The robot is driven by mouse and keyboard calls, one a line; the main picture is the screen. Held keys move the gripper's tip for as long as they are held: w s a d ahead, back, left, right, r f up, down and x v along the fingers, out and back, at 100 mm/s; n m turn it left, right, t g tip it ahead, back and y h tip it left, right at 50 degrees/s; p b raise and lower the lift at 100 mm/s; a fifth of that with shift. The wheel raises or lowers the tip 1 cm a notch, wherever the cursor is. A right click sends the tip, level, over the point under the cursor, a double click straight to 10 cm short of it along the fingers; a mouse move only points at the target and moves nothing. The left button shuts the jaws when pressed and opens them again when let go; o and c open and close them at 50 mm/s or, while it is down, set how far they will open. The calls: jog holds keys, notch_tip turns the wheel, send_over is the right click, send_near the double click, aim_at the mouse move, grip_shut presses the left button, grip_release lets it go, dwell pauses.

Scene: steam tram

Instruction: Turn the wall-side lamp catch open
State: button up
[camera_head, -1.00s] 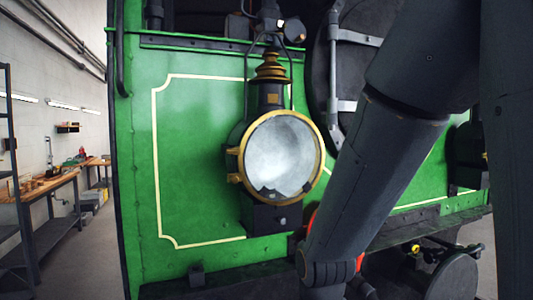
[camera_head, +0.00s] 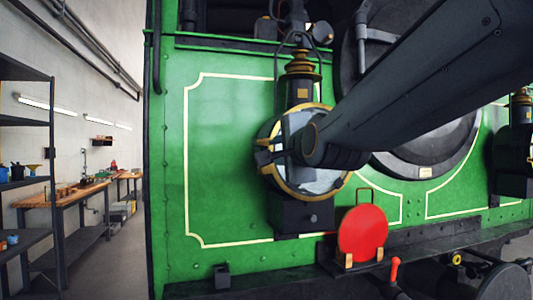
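The wall-side lamp (camera_head: 298,92) is on the green front of the tram, on the side nearer the wall. It has a dark body, a brass-ringed chimney and a round glass in a brass rim (camera_head: 297,194). Brass fittings (camera_head: 266,169) show at the rim's left edge. My arm crosses in from the upper right and covers the middle and right of the glass. I cannot make out the catch. Dark parts that may be my gripper (camera_head: 273,156) show in front of the rim's left side. Its fingers are not clear, nor whether it touches the lamp.
A red disc (camera_head: 363,234) stands on the ledge below the lamp, and a red-handled lever (camera_head: 394,270) is beside it. A second lamp (camera_head: 515,150) is at the right edge. A shelf rack (camera_head: 50,180) and workbench (camera_head: 70,197) stand left, with open floor beside the tram.

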aim_at(264, 141)
jog(key=shift+m+t, duration=0.4)
jog(key=shift+w+a+r+p, duration=0.35)
jog(key=shift+w+a+r, duration=0.1)
jog(key=shift+w, duration=0.75)
jog(key=shift+w+a+r+p, duration=0.35)
jog(key=shift+w+a, duration=0.1)
jog(key=shift+w, duration=0.75)
jog(key=shift+w+a+r+p, duration=0.3)
jog(key=shift+w+a+r, duration=0.15)
jog(key=shift+w, duration=0.75)
grip_shut()
